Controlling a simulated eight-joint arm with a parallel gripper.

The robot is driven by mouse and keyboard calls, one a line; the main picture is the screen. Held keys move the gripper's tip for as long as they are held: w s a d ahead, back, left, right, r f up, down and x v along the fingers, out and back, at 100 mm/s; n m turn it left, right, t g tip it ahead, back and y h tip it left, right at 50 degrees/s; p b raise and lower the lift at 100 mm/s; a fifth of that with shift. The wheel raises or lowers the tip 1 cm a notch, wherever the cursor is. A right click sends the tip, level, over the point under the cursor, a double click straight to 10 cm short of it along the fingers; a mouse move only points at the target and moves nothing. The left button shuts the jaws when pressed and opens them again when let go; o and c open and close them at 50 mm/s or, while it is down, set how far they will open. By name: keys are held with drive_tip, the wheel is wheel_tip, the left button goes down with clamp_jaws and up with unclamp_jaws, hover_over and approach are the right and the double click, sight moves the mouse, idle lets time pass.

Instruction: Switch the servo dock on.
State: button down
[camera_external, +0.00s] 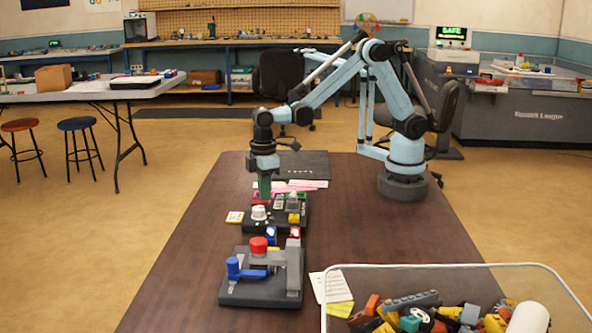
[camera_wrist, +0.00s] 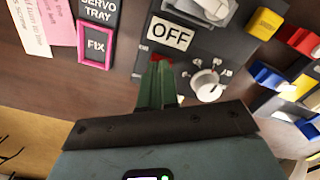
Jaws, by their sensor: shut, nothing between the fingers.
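The black dock (camera_external: 287,226) stands on the brown table under my gripper (camera_external: 264,196), with a white knob and yellow and grey parts on top. In the wrist view the dock (camera_wrist: 206,42) carries a white "OFF" label (camera_wrist: 171,34), and a white round knob (camera_wrist: 208,84) sits right of my gripper (camera_wrist: 157,72). A small red part (camera_wrist: 161,57) shows just past my green fingertips, below the label. My fingers are shut and empty, pointing down; I cannot tell whether they touch the red part. They hide part of the dock's near edge.
Left of the dock in the wrist view lie a "SERVO TRAY" plate (camera_wrist: 98,14), a pink-framed "FIX" tag (camera_wrist: 95,45) and paper sheets (camera_wrist: 57,22). Nearer the external camera stands a grey base with blue and red parts (camera_external: 262,290). A clear bin (camera_external: 455,267) of parts stands front right.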

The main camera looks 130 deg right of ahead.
drive_tip(key=shift+f, duration=0.25)
drive_tip(key=shift+r, duration=3.5)
drive_tip(key=shift+a+r, duration=0.15)
drive_tip(key=shift+a, duration=0.05)
drive_tip(key=s+a+r+n+t, duration=0.1)
drive_tip(key=s+a+t, duration=0.2)
drive_tip(key=s+a, duration=0.2)
drive_tip(key=s+a+r+n+t, duration=0.2)
drive_tip(key=s+a+t, duration=0.2)
drive_tip(key=a, duration=0.7)
drive_tip(key=shift+s+a+r, duration=0.15)
drive_tip(key=shift+s+a, duration=0.2)
drive_tip(key=shift+s, duration=0.6)
